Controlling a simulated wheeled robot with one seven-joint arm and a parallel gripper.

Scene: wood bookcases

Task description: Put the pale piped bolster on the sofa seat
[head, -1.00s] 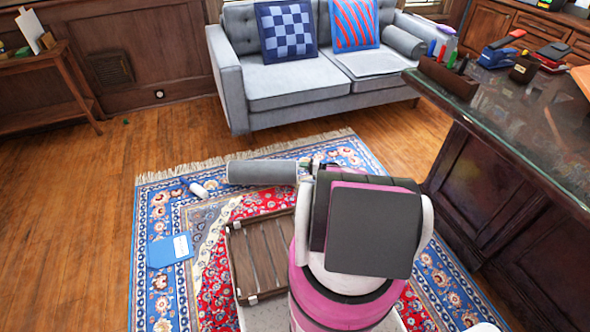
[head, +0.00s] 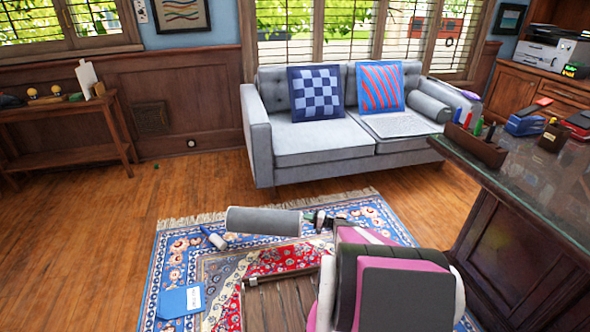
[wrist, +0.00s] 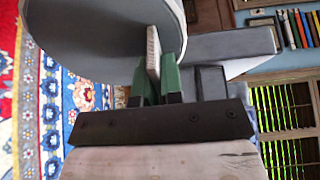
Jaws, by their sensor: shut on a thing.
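The pale grey bolster (head: 263,221) is a cylinder held sideways above the rug. Its round end with a light rim fills the upper left of the wrist view (wrist: 90,45). My gripper (head: 318,220) is shut on its right end; the green finger pads (wrist: 157,82) pinch its edge in the wrist view. The grey sofa (head: 310,150) stands beyond, against the window wall. The left half of its seat (head: 310,143) is bare in front. A blue checked cushion (head: 316,93) and a red-and-blue striped cushion (head: 380,88) lean on its back.
A similar grey bolster (head: 430,106) lies by the sofa's right arm, and a flat pale item (head: 402,125) on the right seat. A glass-topped desk (head: 530,180) stands at right. A blue folder (head: 182,301) and white bottle (head: 214,238) lie on the rug. Wood floor before the sofa is clear.

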